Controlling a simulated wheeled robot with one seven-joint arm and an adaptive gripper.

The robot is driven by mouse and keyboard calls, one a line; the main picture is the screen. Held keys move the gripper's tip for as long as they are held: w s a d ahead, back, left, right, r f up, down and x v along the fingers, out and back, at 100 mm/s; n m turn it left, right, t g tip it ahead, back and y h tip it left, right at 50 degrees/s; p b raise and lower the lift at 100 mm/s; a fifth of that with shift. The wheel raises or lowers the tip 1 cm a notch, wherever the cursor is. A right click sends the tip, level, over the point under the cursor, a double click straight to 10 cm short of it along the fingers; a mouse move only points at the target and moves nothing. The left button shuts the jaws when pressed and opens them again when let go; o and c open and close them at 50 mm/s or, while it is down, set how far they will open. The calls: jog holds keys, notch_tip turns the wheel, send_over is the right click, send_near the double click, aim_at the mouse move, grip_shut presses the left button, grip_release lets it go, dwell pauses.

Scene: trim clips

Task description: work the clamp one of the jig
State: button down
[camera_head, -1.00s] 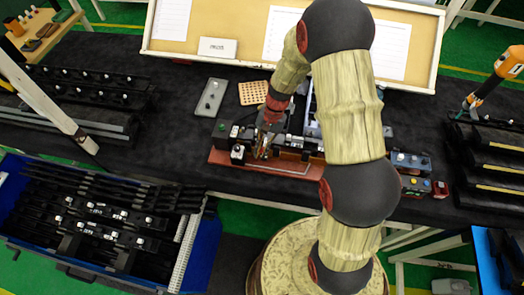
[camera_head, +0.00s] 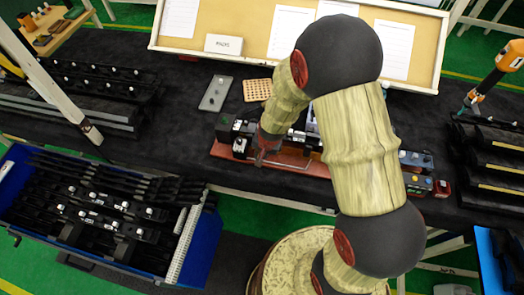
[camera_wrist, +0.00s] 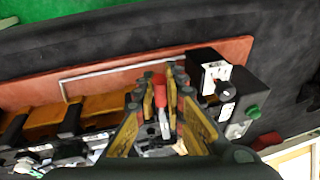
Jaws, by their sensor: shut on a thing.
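The jig, on a red-brown base plate (camera_head: 300,163), stands at the table's front edge, partly hidden by my arm in the head view. In the wrist view its base plate (camera_wrist: 210,57) runs across the top. My gripper (camera_wrist: 165,105) is at the jig's clamp near the end block. The clamp handle (camera_wrist: 159,90), with a red grip, stands between the fingers, and they are shut on it. In the head view the gripper (camera_head: 266,152) is small and dark at the jig's left part. The clamp's foot is hard to make out.
A black end block with a green button (camera_wrist: 252,112) stands close beside the gripper. A grey plate (camera_head: 216,93) and a perforated tan board (camera_head: 258,90) lie behind the jig. A blue crate of black trim parts (camera_head: 205,245) stands front left. Button boxes (camera_head: 417,161) are at right.

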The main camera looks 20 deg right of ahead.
notch_tip(320, 180, down, 5)
jog(key=t+h+b, duration=0.1)
jog(key=t+b, duration=0.1)
jog(key=t, duration=0.1)
jog(key=t+h+b, duration=0.2)
jog(key=t+b, duration=0.1)
jog(key=shift+f+n, duration=0.1)
jog(key=shift+n, duration=0.2)
jog(key=shift+b, duration=0.4)
jog(key=shift+d, duration=0.1)
jog(key=c, duration=1.8)
grip_release()
jog(key=shift+w, duration=0.1)
jog(key=shift+c, duration=0.2)
